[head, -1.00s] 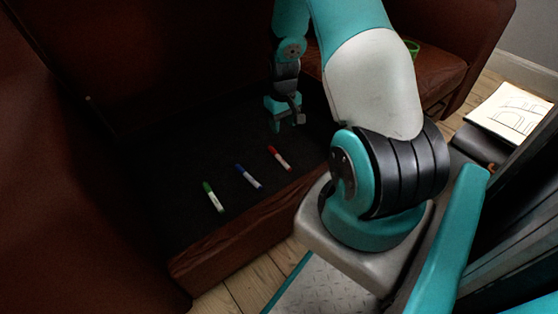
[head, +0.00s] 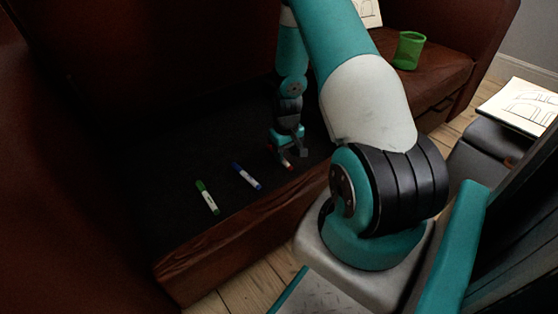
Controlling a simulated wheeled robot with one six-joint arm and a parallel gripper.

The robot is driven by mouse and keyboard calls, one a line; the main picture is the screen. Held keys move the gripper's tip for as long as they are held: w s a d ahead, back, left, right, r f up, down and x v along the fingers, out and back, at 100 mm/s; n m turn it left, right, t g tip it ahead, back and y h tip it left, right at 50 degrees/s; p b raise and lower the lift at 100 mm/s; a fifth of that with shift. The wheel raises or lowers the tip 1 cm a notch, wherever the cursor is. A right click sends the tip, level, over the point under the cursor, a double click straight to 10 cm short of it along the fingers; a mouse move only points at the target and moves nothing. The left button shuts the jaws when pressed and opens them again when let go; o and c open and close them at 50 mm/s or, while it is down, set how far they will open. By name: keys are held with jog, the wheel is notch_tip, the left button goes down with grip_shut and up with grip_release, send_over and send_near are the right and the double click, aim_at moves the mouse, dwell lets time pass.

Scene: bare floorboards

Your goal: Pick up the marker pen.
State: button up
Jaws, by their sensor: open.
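The green marker (head: 207,197) is at the left, the blue marker (head: 246,176) is in the middle, and the red marker (head: 287,164) is at the right. My gripper (head: 290,153) is open and points down at the red marker, hiding part of it. I cannot tell whether the fingers touch it or are still above it.
A green mesh cup (head: 408,51) stands on a brown surface at the back right. A sheet with a line drawing (head: 520,106) lies on a dark box at the right.

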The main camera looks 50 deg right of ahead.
aim_at(287, 163)
jog(key=f+b, duration=0.1)
jog(key=f, duration=0.1)
jog(key=f+b, duration=0.1)
jog(key=f, duration=0.1)
jog(key=shift+s+d, duration=0.1)
jog(key=shift+s, duration=0.1)
jog(key=shift+r, duration=0.2)
grip_shut()
